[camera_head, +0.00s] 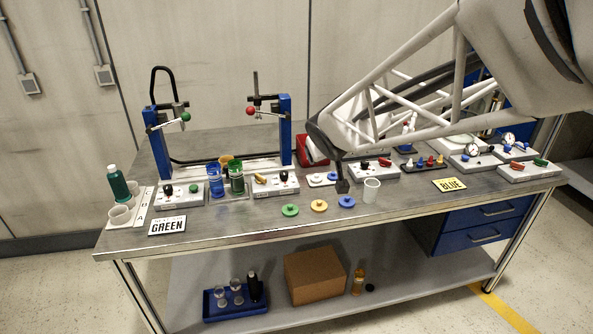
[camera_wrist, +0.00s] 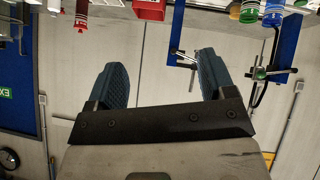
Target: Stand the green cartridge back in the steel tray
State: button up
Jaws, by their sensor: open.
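The green cartridge (camera_head: 237,181) stands upright on or in the steel tray (camera_head: 228,199), to the right of a blue cartridge (camera_head: 215,178). A yellow-orange one (camera_head: 227,160) shows behind them. In the wrist view, which looks upside down, the green cartridge (camera_wrist: 249,11) and the blue one (camera_wrist: 273,13) are at the top edge, cut off. My gripper (camera_head: 342,187) is well to the right of the tray, over the bench near a blue disc. In the wrist view my gripper (camera_wrist: 160,82) is open, with nothing between its fingers.
A blue press frame (camera_head: 286,130) with red and green knobs rises behind the tray. A red bin (camera_head: 312,150) stands behind my gripper, and a clear cup (camera_head: 371,190) is just right of it. Green, yellow and blue discs (camera_head: 319,206) lie along the front. A green bottle (camera_head: 118,185) stands far left.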

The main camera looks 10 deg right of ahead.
jog(key=s+a+f+m+g, duration=0.1)
jog(key=s+g, duration=0.2)
jog(key=s, duration=1.1)
jog(key=s+a+f+m+g+y, duration=0.1)
jog(key=s+a+g, duration=0.1)
jog(key=s, duration=1.3)
jog(key=shift+a+f+g+y, duration=0.15)
jog(key=shift+f+g+y, duration=0.15)
jog(key=shift+g, duration=0.5)
